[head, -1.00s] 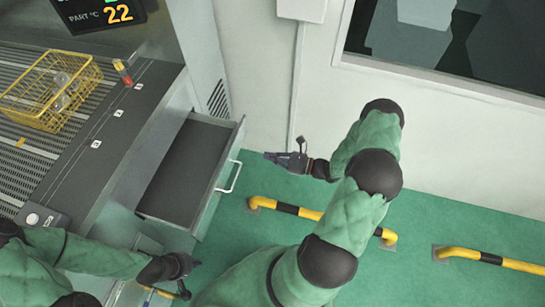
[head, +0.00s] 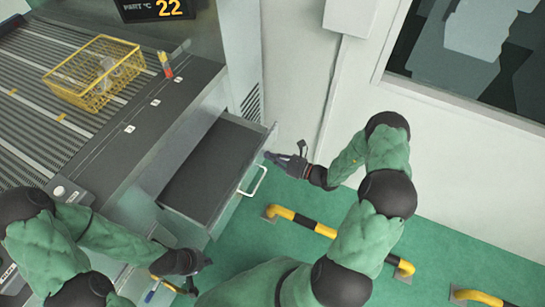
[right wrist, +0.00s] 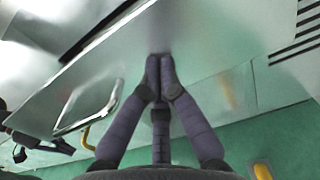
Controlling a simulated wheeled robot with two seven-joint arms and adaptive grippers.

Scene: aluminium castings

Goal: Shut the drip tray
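The drip tray (head: 213,168) is a grey drawer pulled out from the machine's side, with a white bar handle (head: 258,181) on its front. My right gripper (head: 268,157) is at the upper end of the tray's front panel, beyond the handle. In the right wrist view its fingertips (right wrist: 160,60) are together with nothing between them, against or very close to the grey panel; the handle (right wrist: 90,105) is left of them. My left gripper (head: 200,265) is below the tray, near the machine's lower edge; its fingers are too small to read.
A yellow wire basket (head: 95,72) with shiny parts stands on the roller conveyor (head: 40,90). Yellow-black floor rails (head: 305,222) stand right of the tray. A white wall (head: 305,60) rises behind it. Green floor (head: 262,245) lies between tray and rail.

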